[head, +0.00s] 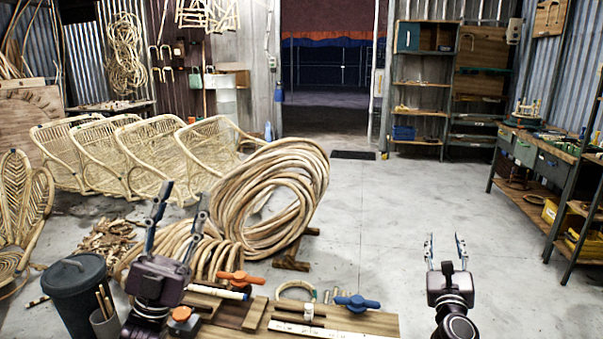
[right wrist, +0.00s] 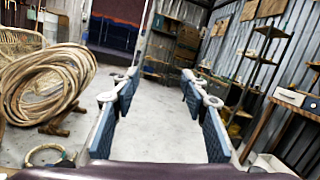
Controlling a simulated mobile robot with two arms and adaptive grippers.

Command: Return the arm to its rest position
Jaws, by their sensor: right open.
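My right gripper (head: 445,240) is at the lower right of the head view, pointing away from me over bare floor. Its fingers are wide apart. My left gripper (head: 186,190) is at the lower left of the head view, above the workbench's left end. Its fingers stand apart and nothing shows between them. Part of the left arm is hidden below the picture edge.
The workbench (head: 385,322) holds an orange-handled clamp (head: 240,278), a blue-handled clamp (head: 357,303) and a rattan ring (head: 295,288). A large rattan coil (head: 290,180) stands behind it. A dark bin (head: 75,295) is at left. Shelving (head: 560,205) stands at right. The middle floor (head: 385,220) is clear.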

